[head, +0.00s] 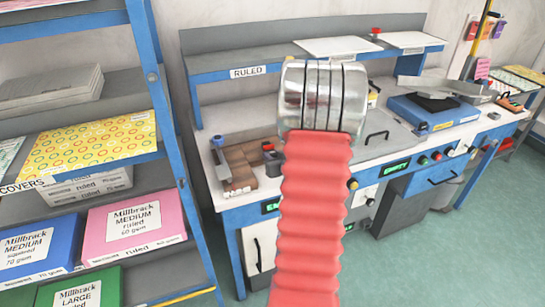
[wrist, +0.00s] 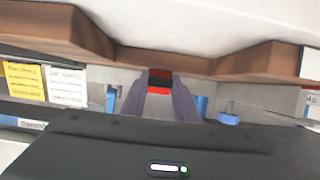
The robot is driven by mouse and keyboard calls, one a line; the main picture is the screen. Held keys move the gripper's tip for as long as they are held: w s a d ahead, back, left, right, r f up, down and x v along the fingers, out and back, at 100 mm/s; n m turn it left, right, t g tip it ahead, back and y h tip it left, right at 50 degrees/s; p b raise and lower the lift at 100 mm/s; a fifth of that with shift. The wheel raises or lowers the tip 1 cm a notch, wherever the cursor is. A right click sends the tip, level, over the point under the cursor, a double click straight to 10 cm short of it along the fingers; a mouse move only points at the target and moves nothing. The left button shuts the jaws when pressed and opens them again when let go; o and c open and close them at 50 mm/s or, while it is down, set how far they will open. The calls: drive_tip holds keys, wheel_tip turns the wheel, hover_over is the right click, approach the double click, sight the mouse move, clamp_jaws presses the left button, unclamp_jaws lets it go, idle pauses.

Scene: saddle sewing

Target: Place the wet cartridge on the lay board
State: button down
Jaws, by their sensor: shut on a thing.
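My gripper (wrist: 158,88) is shut in the wrist view, its two grey fingers closed on a small red and black piece (wrist: 159,80). This piece looks like the cartridge; whether it is wet cannot be seen. A brown wooden edge (wrist: 190,64) with a pale surface above it lies just past the fingertips; I cannot tell whether they touch. In the head view my arm hides the gripper and its load. No label there reads as the lay board. A brown wooden block or tray (head: 243,163) sits on the left of the bench, with a small red and black item beside it.
The bench has an upper shelf labelled RULED (head: 248,71) carrying white boards (head: 335,46). A blue machine (head: 432,111) stands at the right. A rack with a pink box (head: 135,222) and a blue box (head: 38,242) is at the left. Green floor (head: 420,265) is clear at the lower right.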

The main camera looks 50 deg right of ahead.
drive_tip(key=c, duration=1.3)
unclamp_jaws()
drive_tip(key=shift+o, duration=0.2)
drive_tip(key=shift+s+a+r, duration=0.3)
drive_tip(key=shift+s, duration=0.25)
drive_tip(key=v, duration=1)
drive_tip(key=shift+s, duration=0.3)
drive_tip(key=shift+a, duration=0.15)
drive_tip(key=shift+r, duration=0.1)
